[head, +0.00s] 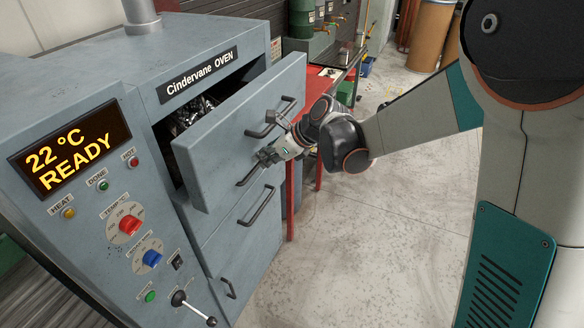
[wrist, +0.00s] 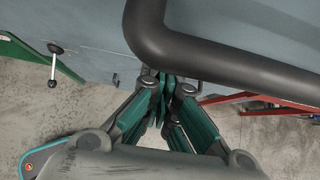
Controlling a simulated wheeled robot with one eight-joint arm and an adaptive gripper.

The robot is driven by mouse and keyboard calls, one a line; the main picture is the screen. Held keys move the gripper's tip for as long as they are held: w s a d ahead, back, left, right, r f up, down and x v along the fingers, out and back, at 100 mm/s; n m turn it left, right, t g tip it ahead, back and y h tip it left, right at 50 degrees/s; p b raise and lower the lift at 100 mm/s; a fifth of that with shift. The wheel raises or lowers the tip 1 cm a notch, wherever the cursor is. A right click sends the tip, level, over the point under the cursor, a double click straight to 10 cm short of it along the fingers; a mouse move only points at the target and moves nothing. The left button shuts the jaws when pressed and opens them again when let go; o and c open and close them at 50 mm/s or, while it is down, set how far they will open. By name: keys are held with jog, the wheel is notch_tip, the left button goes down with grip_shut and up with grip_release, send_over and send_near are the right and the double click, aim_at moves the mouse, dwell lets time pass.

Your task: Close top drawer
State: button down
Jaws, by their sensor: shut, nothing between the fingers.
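The grey top drawer (head: 215,160) of the oven stands pulled out, its front panel apart from the oven body, in the head view. Dark shiny contents (head: 193,115) show in the gap behind it. My gripper (head: 266,156) is at the outer face of this front, beside its dark bar handle (head: 248,176). In the wrist view the handle (wrist: 235,62) crosses the upper right, close to the camera. My gripper (wrist: 165,78) is shut and empty, its fingertips together below the bar near the grey panel. Whether the tips touch the panel cannot be told.
A lower drawer with a handle (head: 257,206) looks shut beneath. The oven's control panel (head: 120,225) with knobs and a lever (head: 195,306) is at left. A red bench (head: 325,85) stands behind the drawer. Concrete floor (head: 350,240) is clear at right.

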jog(key=w+a, duration=0.1)
jog(key=a, duration=0.1)
jog(key=w+a, duration=0.2)
jog(key=a, duration=0.1)
jog(key=w+a, duration=0.1)
jog(key=a, duration=0.1)
jog(key=shift+w+a, duration=0.25)
jog(key=shift+a, duration=0.05)
jog(key=shift+a+r, duration=0.1)
